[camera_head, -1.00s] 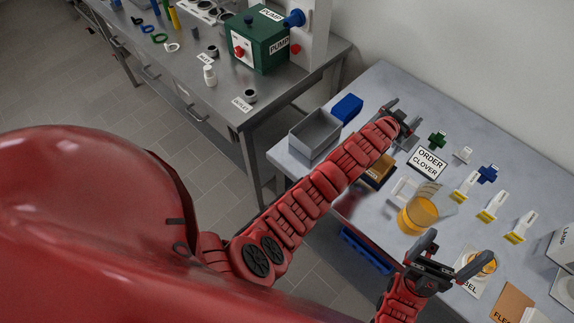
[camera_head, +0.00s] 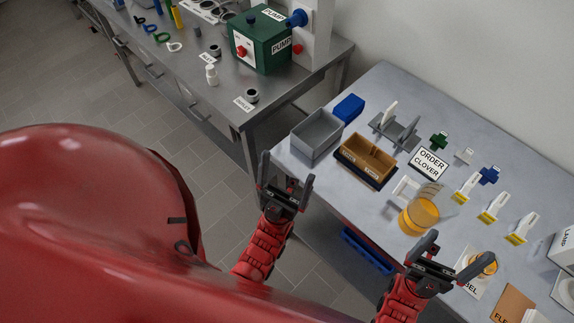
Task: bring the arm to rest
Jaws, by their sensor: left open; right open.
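My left gripper (camera_head: 287,184) is open and empty, held in front of the near left edge of the right-hand table. Its red arm is drawn back close to my body. My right gripper (camera_head: 449,258) is open and empty, near the front edge of the same table, beside a yellow round piece on a label sheet. Neither gripper touches an object that I can make out.
A bench with a green pump (camera_head: 260,40) stands behind left.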

